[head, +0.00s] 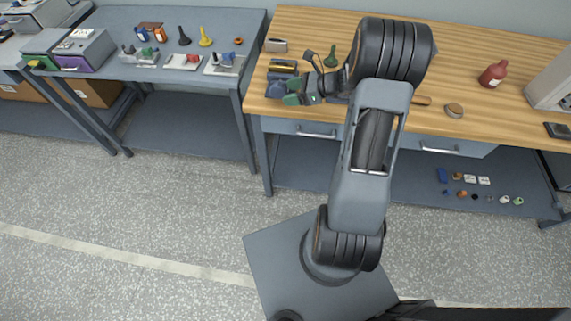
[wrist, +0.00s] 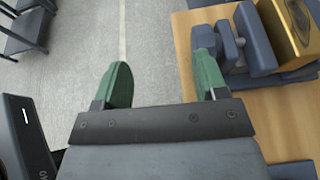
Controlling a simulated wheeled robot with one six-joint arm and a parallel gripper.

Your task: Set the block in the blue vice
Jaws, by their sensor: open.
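My gripper (head: 296,93) is open, with green fingertips, near the front left edge of the wooden bench. In the wrist view my gripper (wrist: 163,72) has its fingers wide apart and nothing between them. The blue-grey vice (head: 277,87) stands at the bench's front left corner, partly behind the fingers. In the wrist view the vice (wrist: 246,42) lies just right of the right finger. I cannot tell whether the block touches the vice jaws.
A beige piece (head: 276,45) and a dark green funnel-like piece (head: 331,58) stand further back on the bench (head: 500,120). A red bottle (head: 493,74) and a round disc (head: 454,110) are to the right. A grey table (head: 130,15) with several parts stands left.

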